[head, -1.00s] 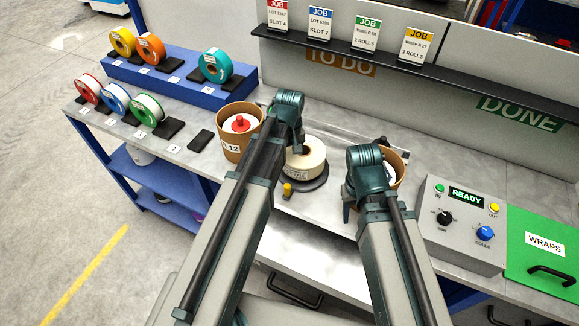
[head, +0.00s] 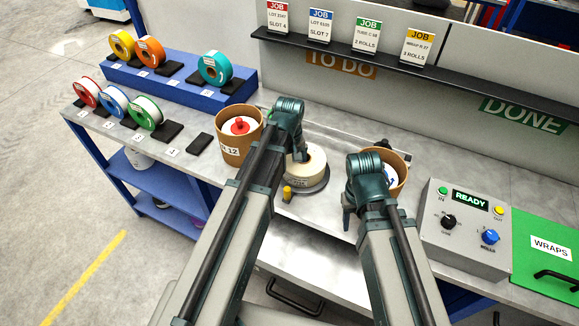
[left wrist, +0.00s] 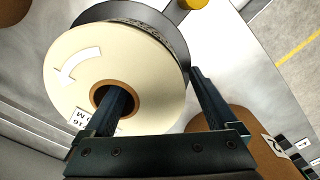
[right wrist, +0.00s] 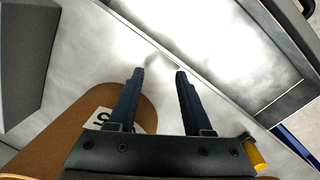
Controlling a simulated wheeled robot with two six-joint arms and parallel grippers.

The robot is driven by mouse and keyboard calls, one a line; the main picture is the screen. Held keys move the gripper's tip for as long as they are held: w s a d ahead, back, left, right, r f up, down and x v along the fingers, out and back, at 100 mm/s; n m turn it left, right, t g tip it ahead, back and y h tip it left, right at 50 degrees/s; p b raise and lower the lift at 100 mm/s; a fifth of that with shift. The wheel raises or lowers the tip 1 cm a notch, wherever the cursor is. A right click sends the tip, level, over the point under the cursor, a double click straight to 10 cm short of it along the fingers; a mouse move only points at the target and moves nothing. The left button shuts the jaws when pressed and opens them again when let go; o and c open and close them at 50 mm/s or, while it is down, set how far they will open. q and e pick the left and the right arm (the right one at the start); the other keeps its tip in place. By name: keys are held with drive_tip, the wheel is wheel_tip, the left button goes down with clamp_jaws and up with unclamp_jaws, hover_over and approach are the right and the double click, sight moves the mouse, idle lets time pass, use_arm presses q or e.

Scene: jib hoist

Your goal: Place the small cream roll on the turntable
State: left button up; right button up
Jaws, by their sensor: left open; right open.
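The small cream roll (head: 313,163) lies flat on the round grey turntable (head: 318,187), which has a yellow knob (head: 287,193) at its near side. My left gripper (head: 302,156) is down at the roll. In the left wrist view, the roll (left wrist: 70,65) shows a white arrow and a brown core, with the turntable's dark disc (left wrist: 120,10) beneath. One finger is in the core and the other is outside the rim; the jaws are open. My right gripper (head: 347,215) is open and empty, right of the turntable; its fingers also show in the right wrist view (right wrist: 159,75).
A brown tub (head: 232,152) with a red-knobbed cream roll stands left of the turntable. Another tub (head: 401,170) is partly behind my right arm. A control box (head: 465,250) reading READY stands at right. Coloured spools (head: 145,112) stand at left.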

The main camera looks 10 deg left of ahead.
use_arm(q)
wheel_tip(320, 180, up, 12)
drive_tip(key=p, duration=1.2)
drive_tip(key=shift+r, duration=0.2)
drive_tip(key=s+d+m+y, duration=0.1)
drive_tip(key=s+d+m, duration=0.8)
drive_tip(key=s, duration=0.5)
drive_tip(key=shift+s+d+m, duration=0.15)
drive_tip(key=shift+d+m, duration=0.25)
drive_tip(key=shift+m, duration=0.4)
use_arm(e)
wheel_tip(320, 180, up, 12)
drive_tip(key=shift+r, duration=0.15)
